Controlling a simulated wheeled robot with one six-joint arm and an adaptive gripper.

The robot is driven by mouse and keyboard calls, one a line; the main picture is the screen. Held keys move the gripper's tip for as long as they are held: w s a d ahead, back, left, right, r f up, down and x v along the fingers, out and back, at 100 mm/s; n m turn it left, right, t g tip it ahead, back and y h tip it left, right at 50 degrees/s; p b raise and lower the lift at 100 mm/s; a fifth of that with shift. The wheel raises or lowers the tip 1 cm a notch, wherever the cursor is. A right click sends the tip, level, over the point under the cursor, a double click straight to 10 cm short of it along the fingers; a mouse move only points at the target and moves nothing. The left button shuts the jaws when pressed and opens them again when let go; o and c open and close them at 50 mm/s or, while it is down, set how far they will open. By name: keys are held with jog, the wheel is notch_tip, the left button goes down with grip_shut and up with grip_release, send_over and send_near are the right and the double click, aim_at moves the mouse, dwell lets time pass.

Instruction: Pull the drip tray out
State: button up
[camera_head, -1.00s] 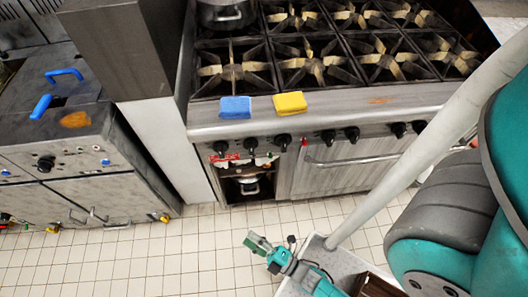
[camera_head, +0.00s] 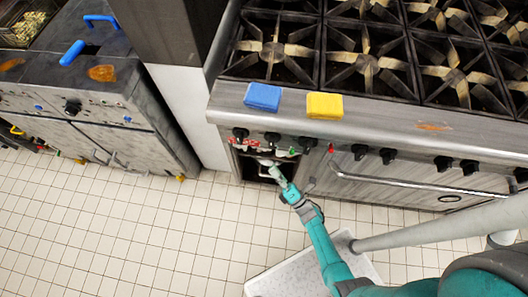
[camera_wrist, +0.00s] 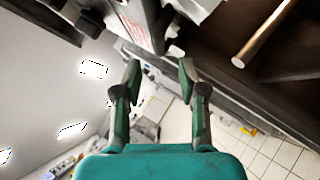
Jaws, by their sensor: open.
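The stove (camera_head: 375,135) has a dark opening (camera_head: 250,170) at the lower left of its front, below the knobs. I cannot clearly make out the drip tray in either view; the opening is partly covered by my arm. My gripper (camera_head: 270,168) is at this opening, in front of the stove. In the wrist view my gripper (camera_wrist: 160,75) is open, with its two fingers apart and nothing held between them. A grey metal part with a striped label (camera_wrist: 137,30) lies just beyond the fingertips.
A blue sponge (camera_head: 263,97) and a yellow sponge (camera_head: 325,105) lie on the stove's front ledge. Black knobs (camera_head: 272,139) stick out above my gripper. A long oven handle (camera_head: 400,187) is to the right. The tiled floor (camera_head: 120,225) at left is clear.

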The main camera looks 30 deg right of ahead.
aim_at(261, 154)
jog(key=x, duration=0.8)
jog(key=shift+w+a, duration=0.15)
jog(key=shift+w, duration=0.1)
grip_shut()
